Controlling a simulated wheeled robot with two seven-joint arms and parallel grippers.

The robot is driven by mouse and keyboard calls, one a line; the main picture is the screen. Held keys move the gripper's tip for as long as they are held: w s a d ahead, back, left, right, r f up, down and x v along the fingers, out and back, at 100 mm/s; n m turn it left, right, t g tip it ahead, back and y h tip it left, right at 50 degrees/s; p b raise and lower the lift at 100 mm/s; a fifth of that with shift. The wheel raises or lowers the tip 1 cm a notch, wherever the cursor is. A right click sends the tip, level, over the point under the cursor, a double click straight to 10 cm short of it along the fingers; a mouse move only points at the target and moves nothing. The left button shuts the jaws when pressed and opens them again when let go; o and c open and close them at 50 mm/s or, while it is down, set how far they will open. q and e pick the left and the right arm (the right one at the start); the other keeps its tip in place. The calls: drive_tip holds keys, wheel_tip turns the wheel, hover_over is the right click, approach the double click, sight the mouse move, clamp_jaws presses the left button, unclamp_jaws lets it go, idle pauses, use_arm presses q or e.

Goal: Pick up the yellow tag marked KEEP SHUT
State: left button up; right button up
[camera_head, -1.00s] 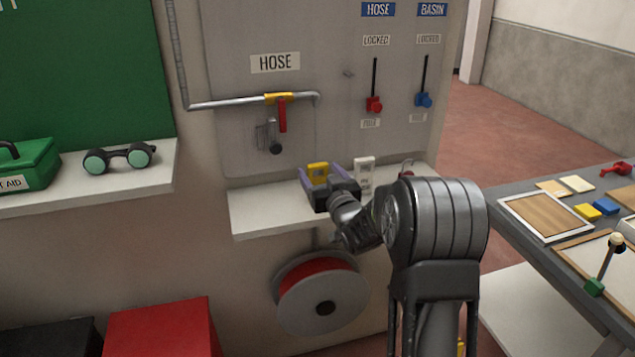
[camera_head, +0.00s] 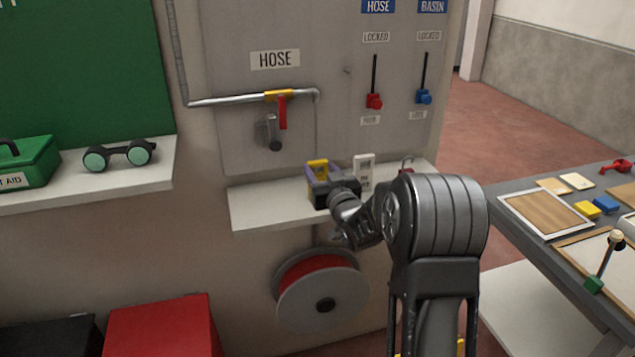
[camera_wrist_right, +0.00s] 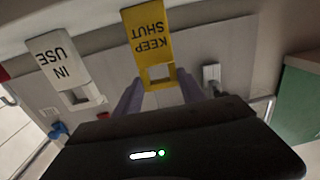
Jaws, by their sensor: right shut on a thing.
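The yellow tag marked KEEP SHUT (camera_wrist_right: 150,42) is between the fingers of my right gripper (camera_wrist_right: 157,88) in the right wrist view, its window end nearest the gripper body. In the head view, the yellow tag (camera_head: 317,166) shows just beyond my right gripper (camera_head: 319,176), at the small white shelf below the hose panel. The gripper is shut on the tag. The gripper body hides part of the tag's lower side in the head view. My left gripper is not in view.
A white tag marked IN USE (camera_wrist_right: 62,62) stands close beside the yellow one; it also shows in the head view (camera_head: 363,168). The white shelf (camera_head: 262,207) has free room at left. A hose valve with red handle (camera_head: 283,112) is above. A red hose reel (camera_head: 318,292) hangs below.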

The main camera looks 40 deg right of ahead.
drive_tip(key=c, duration=0.7)
drive_tip(key=shift+r, duration=0.1)
wheel_tip(320, 180, up, 10)
drive_tip(key=shift+f+b, duration=0.1)
drive_tip(key=shift+b, duration=0.5)
